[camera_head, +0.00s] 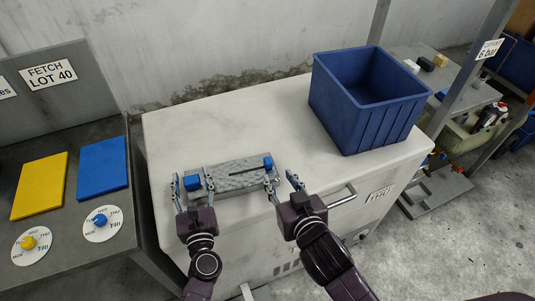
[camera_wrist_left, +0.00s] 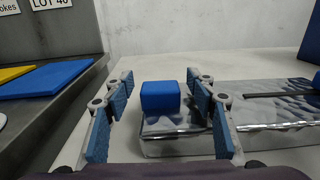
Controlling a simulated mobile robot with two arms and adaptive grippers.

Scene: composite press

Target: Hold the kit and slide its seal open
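The kit (camera_head: 228,178) is a flat, silver-grey box lying on the white chest top, with a dark slot along its top. A blue block (camera_head: 193,183) sits at its left end and a smaller blue tab (camera_head: 267,162) at the slot's right end. My left gripper (camera_head: 193,186) is open, with its fingers either side of the blue block; the left wrist view shows the block (camera_wrist_left: 160,96) between them, with a gap at the left finger. My right gripper (camera_head: 283,185) is open and empty by the kit's right end, just nearer than the tab.
A blue bin (camera_head: 365,125) stands at the back right of the white chest (camera_head: 225,125). A metal handle (camera_head: 340,199) sticks out at the chest's front right. On the left bench lie yellow (camera_head: 39,186) and blue (camera_head: 102,168) panels and two dials. The chest top behind the kit is clear.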

